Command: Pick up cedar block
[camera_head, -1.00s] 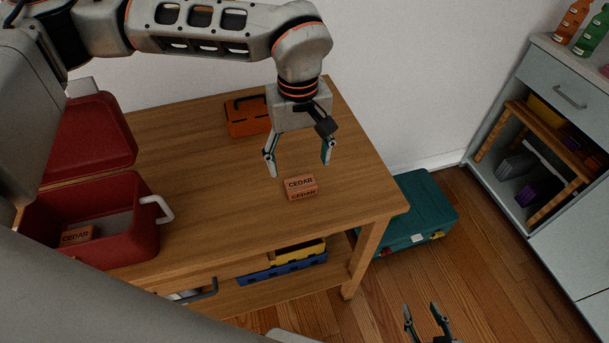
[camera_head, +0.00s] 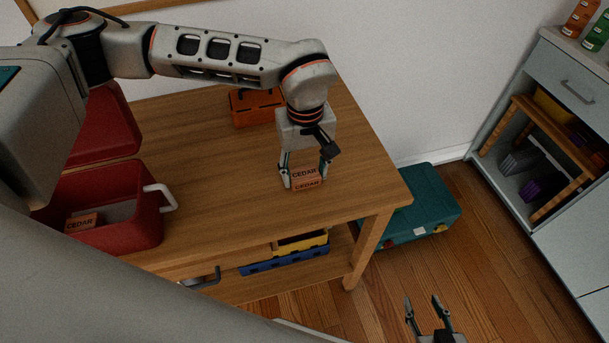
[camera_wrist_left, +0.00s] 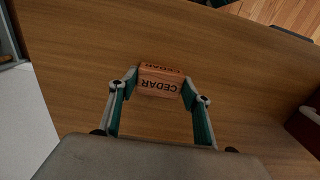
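A reddish-brown cedar block (camera_head: 307,180) with dark CEDAR lettering rests on the wooden table near its right end. My left gripper (camera_head: 306,177) is down around it from above, one finger on each side. In the left wrist view, the fingertips meet the two ends of the block (camera_wrist_left: 159,82), so the gripper looks shut on it. A second cedar block (camera_head: 82,223) lies inside the red box at the left. My right gripper (camera_head: 422,302) is open and empty, low over the floor at the bottom right.
The red box (camera_head: 140,232) with raised lid and white handle stands on the table's left part. An orange toolbox (camera_head: 243,110) sits at the back. A teal case (camera_head: 425,215) is on the floor right of the table (camera_head: 225,180), whose middle is clear.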

